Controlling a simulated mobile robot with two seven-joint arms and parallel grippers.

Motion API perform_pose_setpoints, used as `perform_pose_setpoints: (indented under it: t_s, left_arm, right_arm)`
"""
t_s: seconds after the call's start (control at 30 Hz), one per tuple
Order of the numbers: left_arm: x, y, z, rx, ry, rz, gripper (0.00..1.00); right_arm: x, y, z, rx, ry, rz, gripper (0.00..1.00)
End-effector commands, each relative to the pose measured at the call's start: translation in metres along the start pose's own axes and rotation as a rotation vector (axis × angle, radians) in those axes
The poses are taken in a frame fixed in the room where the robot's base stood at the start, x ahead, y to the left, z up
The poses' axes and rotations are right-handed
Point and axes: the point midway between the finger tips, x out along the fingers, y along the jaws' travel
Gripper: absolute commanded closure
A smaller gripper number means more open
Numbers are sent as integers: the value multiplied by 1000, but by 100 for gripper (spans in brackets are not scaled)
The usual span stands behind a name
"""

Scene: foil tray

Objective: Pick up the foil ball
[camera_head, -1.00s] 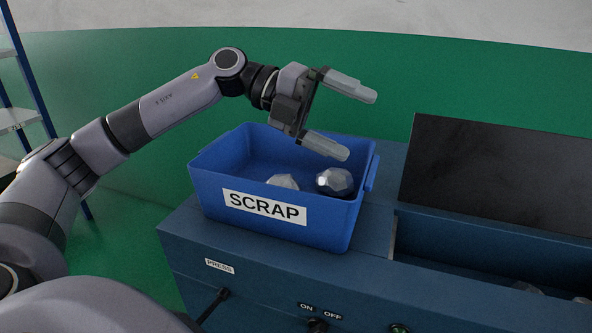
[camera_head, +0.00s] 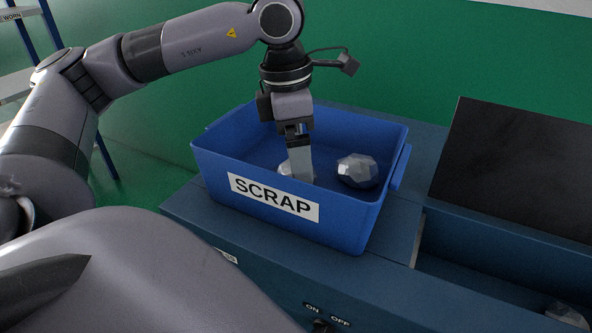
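Two crumpled foil balls are in the blue SCRAP bin (camera_head: 213,160). The right foil ball (camera_head: 357,171) is faceted and in clear view, apart from the gripper. The left foil ball (camera_head: 284,169) is partly hidden behind my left gripper's finger and the bin's front wall. My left gripper (camera_head: 301,172) points straight down into the bin at the left ball. I see its fingers edge-on, one covering the other, so the gap between them and any contact with the ball are hidden. My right gripper is not in view.
The bin stands on a blue press (camera_head: 280,252) with ON and OFF labels. A dark raised panel (camera_head: 515,170) stands at the right, above a trough with another foil lump (camera_head: 566,316). A shelf rack (camera_head: 22,13) is at the far left.

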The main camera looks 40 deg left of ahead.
Motion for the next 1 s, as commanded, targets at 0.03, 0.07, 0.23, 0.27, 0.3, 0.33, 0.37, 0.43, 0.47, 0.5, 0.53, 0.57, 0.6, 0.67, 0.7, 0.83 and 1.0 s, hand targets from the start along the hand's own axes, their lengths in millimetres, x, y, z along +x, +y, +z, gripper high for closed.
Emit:
perform_pose_setpoints:
  t_s: [0.03, 0.07, 0.23, 0.27, 0.3, 0.33, 0.37, 0.43, 0.47, 0.5, 0.53, 0.57, 0.6, 0.67, 0.7, 0.83, 1.0]
  left_arm:
    - [6, 0, -2, -1, 1, -1, 1]
    - [10, 1, -4, -1, 2, -1, 1]
    - [31, 2, -6, 0, 0, -1, 1]
    - [34, 2, -6, 0, 0, -1, 1]
    - [38, 2, -6, 0, 0, -2, 1]
    - [40, 2, -6, 0, -1, -2, 1]
    - [42, 2, -6, 0, -1, -2, 1]
    - [44, 2, -6, -1, -2, -2, 1]
    - [44, 2, -6, -1, -2, -1, 1]
    - [44, 2, -6, -1, -2, -1, 1]
    - [44, 2, -6, -1, -2, -1, 1]
    - [44, 2, -6, -1, -2, -1, 1]
    - [44, 2, -6, -2, -2, -1, 1]
    - [44, 2, -6, -2, -2, -2, 10]
    - [44, 2, -6, -2, -2, -2, 23]
    - [44, 2, -6, -2, -2, -2, 61]
    - [44, 2, -6, -2, -2, -2, 61]
  right_arm:
    - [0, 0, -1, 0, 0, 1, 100]
    - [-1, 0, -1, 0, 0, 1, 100]
    - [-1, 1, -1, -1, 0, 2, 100]
    - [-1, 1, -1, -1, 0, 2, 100]
    - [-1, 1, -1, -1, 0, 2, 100]
    - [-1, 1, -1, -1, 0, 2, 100]
    - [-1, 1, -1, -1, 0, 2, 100]
    - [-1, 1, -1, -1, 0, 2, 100]
    - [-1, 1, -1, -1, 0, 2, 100]
    - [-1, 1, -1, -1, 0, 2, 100]
    - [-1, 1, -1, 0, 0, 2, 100]
    - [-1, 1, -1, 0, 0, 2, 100]
    - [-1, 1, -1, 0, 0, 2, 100]
    - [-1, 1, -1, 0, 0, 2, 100]
    - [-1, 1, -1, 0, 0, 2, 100]
    - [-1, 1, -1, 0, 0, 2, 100]
    - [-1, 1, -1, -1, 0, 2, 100]
